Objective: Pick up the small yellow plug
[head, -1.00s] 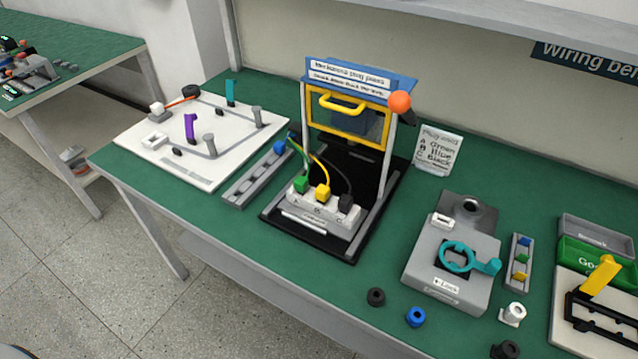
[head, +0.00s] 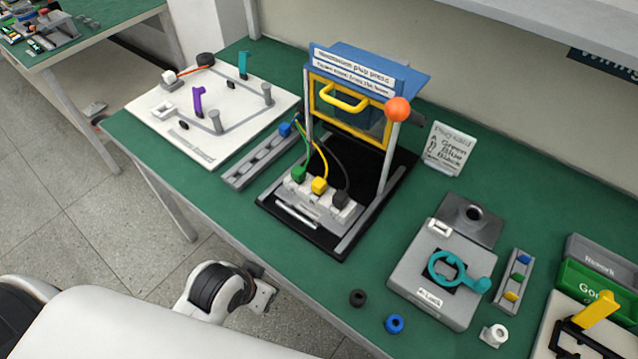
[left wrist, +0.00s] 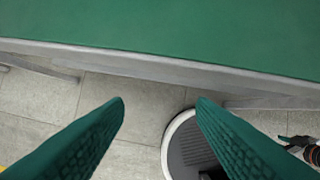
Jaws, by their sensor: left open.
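A small yellow plug (head: 319,185) with a yellow cable stands in the light grey socket block (head: 312,206) of the press, between a green plug (head: 298,173) and a black plug (head: 341,199). A blue plug (head: 285,129) sits at the far end of a grey rail (head: 256,162) left of the press. My left gripper (left wrist: 160,102) is open and empty in the left wrist view, its green fingers over the floor by the bench edge. In the head view my left arm is at the bottom, apart from the plugs; its fingers cannot be made out. My right gripper is not shown.
The press has a yellow-framed guard (head: 349,113) above the socket block and an orange knob (head: 397,109). A card (head: 447,149) lists green, blue and black. Green bench top (head: 270,245) is clear in front of the press.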

